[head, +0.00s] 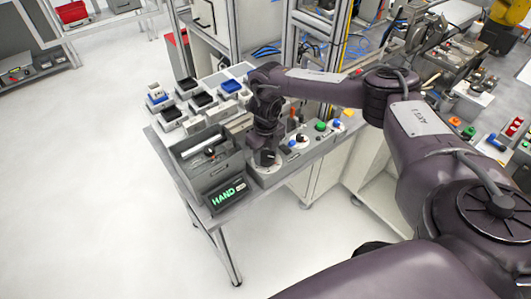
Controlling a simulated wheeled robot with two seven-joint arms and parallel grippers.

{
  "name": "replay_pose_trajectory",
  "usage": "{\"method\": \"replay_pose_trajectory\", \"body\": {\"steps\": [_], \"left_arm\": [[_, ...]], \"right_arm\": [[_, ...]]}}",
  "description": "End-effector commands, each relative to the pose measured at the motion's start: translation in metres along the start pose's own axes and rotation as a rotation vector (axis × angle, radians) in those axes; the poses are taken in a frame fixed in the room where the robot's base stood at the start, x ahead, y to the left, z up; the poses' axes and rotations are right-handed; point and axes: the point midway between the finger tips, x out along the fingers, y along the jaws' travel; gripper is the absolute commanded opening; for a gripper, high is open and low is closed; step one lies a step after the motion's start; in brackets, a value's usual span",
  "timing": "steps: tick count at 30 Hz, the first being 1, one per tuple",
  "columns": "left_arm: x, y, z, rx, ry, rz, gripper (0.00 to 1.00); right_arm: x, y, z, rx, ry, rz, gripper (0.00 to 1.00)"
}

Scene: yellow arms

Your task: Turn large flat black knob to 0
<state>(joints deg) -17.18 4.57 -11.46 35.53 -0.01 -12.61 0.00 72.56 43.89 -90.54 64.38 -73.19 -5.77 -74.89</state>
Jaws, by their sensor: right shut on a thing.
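The control panel (319,147) is a grey box on the table, with several knobs and buttons on its top. My right gripper (266,157) points down at the panel's left end, under my arm. It is shut on a dark knob there, which is mostly hidden by the gripper; I take this for the large flat black knob. The mark it points at cannot be read. My left gripper is not in the picture.
A display reading HAND (229,193) stands at the table's front corner. A grey open box (196,168) and several small bins with blue and black contents (201,100) are left of the gripper. A green button (320,126) is to the right. The floor at left is clear.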

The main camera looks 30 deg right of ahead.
Motion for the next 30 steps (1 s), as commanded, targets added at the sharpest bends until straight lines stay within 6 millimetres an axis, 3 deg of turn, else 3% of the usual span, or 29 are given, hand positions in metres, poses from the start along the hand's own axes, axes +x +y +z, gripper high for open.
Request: {"method": "replay_pose_trajectory", "body": {"steps": [30], "left_arm": [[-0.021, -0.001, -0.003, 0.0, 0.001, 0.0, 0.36]], "right_arm": [[-0.004, -0.005, 0.0, 0.968, -0.005, 0.001, 0.27]]}}
